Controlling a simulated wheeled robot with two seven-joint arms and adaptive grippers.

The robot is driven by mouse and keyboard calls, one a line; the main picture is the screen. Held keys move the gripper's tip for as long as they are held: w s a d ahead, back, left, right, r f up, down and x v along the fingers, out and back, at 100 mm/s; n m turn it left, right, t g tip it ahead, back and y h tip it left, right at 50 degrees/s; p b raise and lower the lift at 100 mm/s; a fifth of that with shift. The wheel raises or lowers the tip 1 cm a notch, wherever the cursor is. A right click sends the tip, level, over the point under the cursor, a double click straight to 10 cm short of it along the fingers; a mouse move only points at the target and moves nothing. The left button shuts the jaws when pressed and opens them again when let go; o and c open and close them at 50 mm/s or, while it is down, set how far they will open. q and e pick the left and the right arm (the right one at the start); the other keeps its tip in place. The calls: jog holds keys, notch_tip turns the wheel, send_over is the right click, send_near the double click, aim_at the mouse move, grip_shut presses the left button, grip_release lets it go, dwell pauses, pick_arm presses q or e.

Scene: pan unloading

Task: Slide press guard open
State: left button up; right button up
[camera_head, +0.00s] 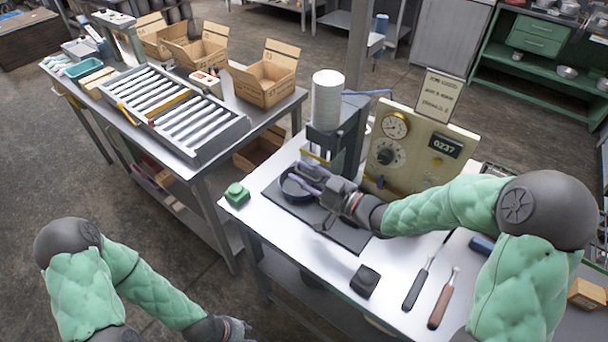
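The press (345,140) stands on the steel bench, with a white cylinder (327,100) on top. A yellow-edged part (314,157) at the front of the press may belong to its guard; the guard's outline is too small to make out. A dark round pan (290,194) sits on the dark mat below the press. My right gripper (303,178) reaches in from the right, over the pan and just in front of the press. Its fingers look spread, and it hides part of the pan. My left gripper (238,328) is low at the bottom edge, away from the bench; its fingers are unclear.
A control panel (420,148) with gauges stands right of the press. A green button box (237,193) is at the bench's left corner. A black block (364,281) and hand tools (440,297) lie in front. A roller conveyor (175,110) and cartons (267,80) are left.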

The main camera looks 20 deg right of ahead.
jog(key=v, duration=1.2)
dwell(0.5)
